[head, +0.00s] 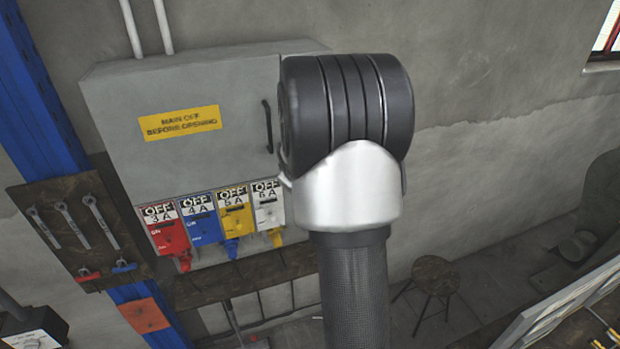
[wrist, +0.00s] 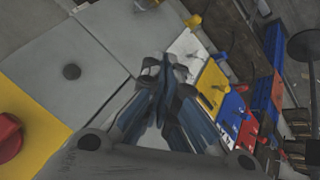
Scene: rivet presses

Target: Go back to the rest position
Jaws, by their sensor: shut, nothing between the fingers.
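My gripper (wrist: 168,68) shows in the wrist view with its fingers together and nothing between them. It points toward the grey electrical cabinet, close in front of it. In the head view the gripper is hidden; my arm's thick dark and silver links fill the middle. The row of red (head: 167,232), blue (head: 202,222), yellow (head: 236,216) and white (head: 268,208) switches, each marked OFF, sits at the cabinet's lower edge. In the wrist view the white (wrist: 188,48), yellow (wrist: 212,83) and blue (wrist: 232,112) switches lie right of the fingers. I cannot tell whether the fingers touch anything.
The cabinet (head: 190,95) hangs on the wall. A red knob (wrist: 8,136) on a yellow plate is at left in the wrist view. A tool board (head: 75,232) with wrenches hangs on a blue post. A stool (head: 435,276) stands at right on the floor.

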